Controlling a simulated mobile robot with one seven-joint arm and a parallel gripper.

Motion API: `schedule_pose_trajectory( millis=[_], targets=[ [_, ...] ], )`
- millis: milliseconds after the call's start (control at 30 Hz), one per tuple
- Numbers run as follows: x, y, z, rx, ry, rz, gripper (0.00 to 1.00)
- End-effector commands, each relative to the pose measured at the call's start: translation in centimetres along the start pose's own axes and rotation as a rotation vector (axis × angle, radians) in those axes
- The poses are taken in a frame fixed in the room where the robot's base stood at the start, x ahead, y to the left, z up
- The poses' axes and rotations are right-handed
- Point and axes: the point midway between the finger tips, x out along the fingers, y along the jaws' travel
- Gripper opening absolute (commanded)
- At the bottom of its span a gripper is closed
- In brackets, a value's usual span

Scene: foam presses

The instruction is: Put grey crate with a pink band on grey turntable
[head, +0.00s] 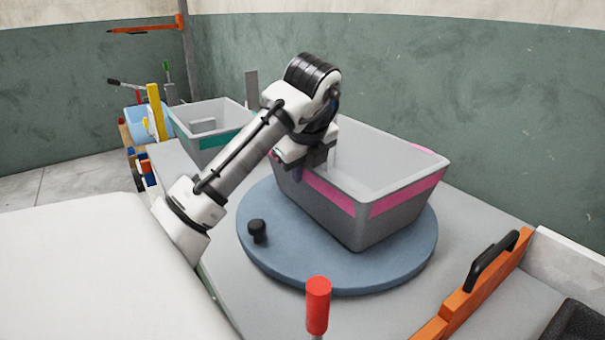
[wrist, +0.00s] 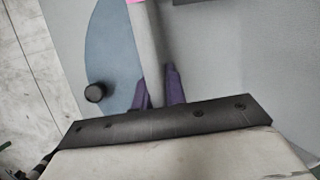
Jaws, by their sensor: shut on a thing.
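The grey crate with a pink band (head: 405,207) is upright on or just over the grey-blue turntable (head: 290,262) in the head view; I cannot tell whether its base touches. My gripper (head: 300,170) is at the crate's left wall. In the wrist view my gripper's purple fingers (wrist: 160,88) are shut on the crate's grey wall (wrist: 149,55), one on each side. The turntable (wrist: 108,60) also shows there, with its black knob (wrist: 95,92). The crate hides the turntable's far part.
A grey crate with a green band (head: 207,130) stands behind on the left. A red-topped handle (head: 318,305) rises in front of the turntable. An orange bar with a black handle (head: 478,285) lies at the right. Grey tabletop between them is clear.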

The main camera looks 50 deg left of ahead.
Motion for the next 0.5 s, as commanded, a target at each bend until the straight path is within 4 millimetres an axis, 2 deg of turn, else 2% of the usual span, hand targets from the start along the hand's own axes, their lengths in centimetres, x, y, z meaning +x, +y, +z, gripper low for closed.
schedule_pose_trajectory(
  millis=[233,267,400,500],
  targets=[
    [0.21,0.03,-0.10,0.000,0.001,-0.001,0.00],
    [0.24,0.04,-0.11,0.000,0.001,0.000,0.14],
    [0.19,0.04,-0.08,0.000,0.000,0.000,0.33],
    [0.19,0.04,-0.08,0.000,0.000,0.000,0.35]
  ],
)
